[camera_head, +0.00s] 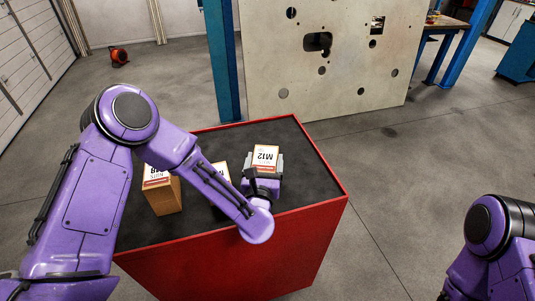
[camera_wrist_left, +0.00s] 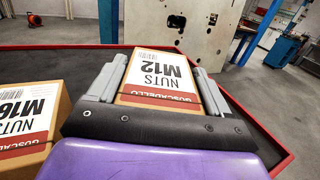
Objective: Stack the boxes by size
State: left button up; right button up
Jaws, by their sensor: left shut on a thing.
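The M12 nuts box (camera_head: 265,156) is cardboard with a white and red label. My left gripper (camera_head: 263,168) is shut on it, one finger on each side, and the box also shows between the fingers (camera_wrist_left: 158,85) in the left wrist view. I cannot tell whether it touches the table mat. The M16 nuts box (camera_wrist_left: 28,125) is to the left in the left wrist view; in the head view a box (camera_head: 220,171) there is partly hidden behind my left arm. A larger box (camera_head: 163,194) stands further left, partly covered by the arm. My right gripper is out of view.
The boxes are on a red cabinet with a black mat top (camera_head: 295,147) and a raised red rim. The mat is clear behind and right of the M12 box. A pale panel with holes (camera_head: 340,60) and a blue post (camera_head: 221,60) stand behind.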

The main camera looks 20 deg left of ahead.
pick_arm(q)
jog(key=shift+w+f+b, duration=0.15)
jog(key=shift+f+b, duration=0.1)
jog(key=shift+f, duration=0.35)
jog(key=shift+w+f+b, duration=0.15)
jog(key=shift+f+b, duration=0.05)
jog(key=shift+f, duration=0.35)
jog(key=w+f, duration=0.2)
jog(key=shift+w, duration=0.35)
jog(key=shift+s+r, duration=0.5)
jog(key=shift+s, duration=0.3)
jog(key=shift+w+f+b, duration=0.35)
jog(key=shift+w+f, duration=0.1)
jog(key=shift+f, duration=0.1)
jog(key=shift+s, duration=0.15)
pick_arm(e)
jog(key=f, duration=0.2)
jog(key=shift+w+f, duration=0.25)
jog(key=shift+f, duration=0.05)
pick_arm(q)
jog(key=shift+s+f+b, duration=0.15)
jog(key=shift+b, duration=0.15)
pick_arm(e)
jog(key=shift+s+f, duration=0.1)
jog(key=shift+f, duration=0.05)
